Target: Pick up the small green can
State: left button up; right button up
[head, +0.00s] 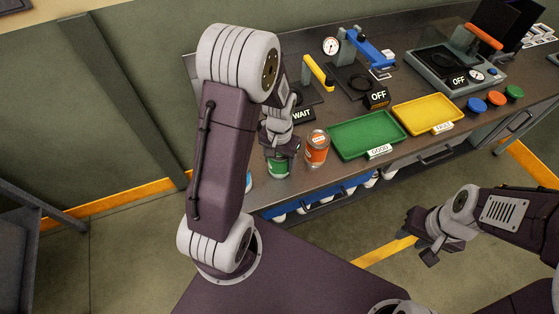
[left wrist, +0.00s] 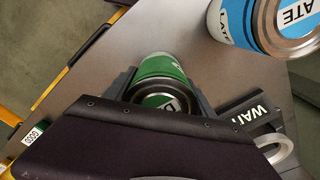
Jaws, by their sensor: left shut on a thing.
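The small green can (head: 278,168) is at the front left of the bench, below my left gripper (head: 279,150). In the left wrist view the green can (left wrist: 160,70) sits between the two fingers, which are shut on its sides. It looks upright; whether its base touches the bench is hard to tell. My left arm hides part of the area around it. My right gripper (head: 421,238) is open and empty, out over the floor in front of the bench.
An orange can (head: 317,150) stands just right of the green one. A blue-and-white can (left wrist: 235,22) is close by in the left wrist view. A green tray (head: 345,153), a yellow tray (head: 402,112) and a black WAIT sign (head: 303,115) are on the bench.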

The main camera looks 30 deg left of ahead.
pick_arm(q)
jog(key=r, duration=0.4)
jog(key=shift+s+d, duration=0.15)
jog(key=shift+d, duration=0.1)
jog(key=s+d+r, duration=0.6)
jog(key=s+d, duration=0.1)
jog(key=d, duration=0.1)
jog(key=shift+s+r, duration=0.15)
jog(key=shift+r, duration=0.15)
